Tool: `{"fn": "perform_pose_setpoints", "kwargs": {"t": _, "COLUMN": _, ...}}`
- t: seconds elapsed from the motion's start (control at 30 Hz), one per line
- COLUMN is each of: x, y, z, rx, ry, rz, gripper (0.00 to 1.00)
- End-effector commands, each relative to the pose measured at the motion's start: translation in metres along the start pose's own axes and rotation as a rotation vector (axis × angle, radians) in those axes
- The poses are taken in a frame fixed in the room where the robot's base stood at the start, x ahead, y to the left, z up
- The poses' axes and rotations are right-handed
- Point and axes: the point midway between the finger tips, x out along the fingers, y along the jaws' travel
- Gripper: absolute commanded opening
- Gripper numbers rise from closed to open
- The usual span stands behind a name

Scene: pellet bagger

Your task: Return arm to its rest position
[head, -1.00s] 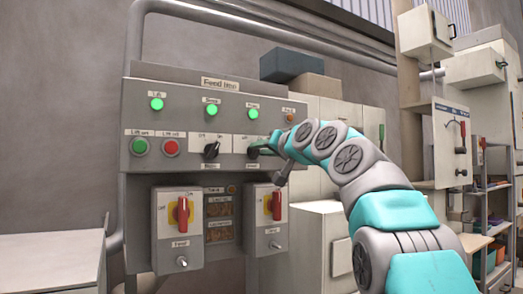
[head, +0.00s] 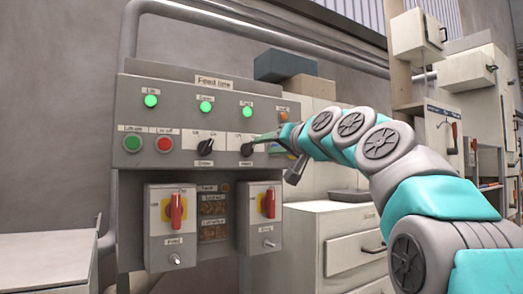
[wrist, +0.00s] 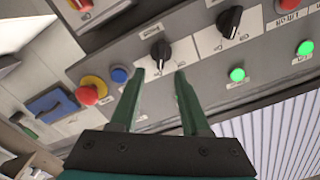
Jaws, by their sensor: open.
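My arm (head: 380,145), teal and grey, reaches in from the right in the head view. My gripper (head: 262,137) is at the right end of the grey control panel (head: 135,110), beside the right black knob (head: 247,149). In the wrist view the green fingers of my gripper (wrist: 158,77) are apart with nothing between them. The same black knob (wrist: 160,52) shows just beyond the fingertips, apart from them. A second black knob (head: 205,147) is to its left in the head view.
Three green lamps (head: 205,108) are lit on the panel. Two red-handled switches (head: 176,212) sit on boxes below it. A white drawer cabinet (head: 350,225) stands right of the panel, below my arm. Shelves and wall boxes (head: 418,35) are at the far right.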

Motion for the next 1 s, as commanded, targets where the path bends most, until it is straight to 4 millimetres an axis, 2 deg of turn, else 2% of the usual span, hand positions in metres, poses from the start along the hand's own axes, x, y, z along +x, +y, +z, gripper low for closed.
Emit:
{"fn": "perform_pose_setpoints", "kwargs": {"t": 0.2, "x": -0.013, "y": -0.002, "z": -0.001, "rx": -0.001, "ry": 0.002, "rz": -0.002, "gripper": 0.46}}
{"fn": "perform_pose_setpoints", "kwargs": {"t": 0.77, "x": -0.014, "y": 0.000, "z": 0.002, "rx": 0.000, "ry": -0.006, "rz": 0.003, "gripper": 0.46}}
{"fn": "perform_pose_setpoints", "kwargs": {"t": 0.87, "x": -0.015, "y": 0.010, "z": 0.019, "rx": 0.003, "ry": -0.047, "rz": 0.032, "gripper": 0.46}}
{"fn": "perform_pose_setpoints", "kwargs": {"t": 0.97, "x": -0.019, "y": 0.029, "z": 0.054, "rx": 0.010, "ry": -0.132, "rz": 0.090, "gripper": 0.46}}
{"fn": "perform_pose_setpoints", "kwargs": {"t": 1.0, "x": -0.023, "y": 0.039, "z": 0.073, "rx": 0.013, "ry": -0.177, "rz": 0.121, "gripper": 0.46}}
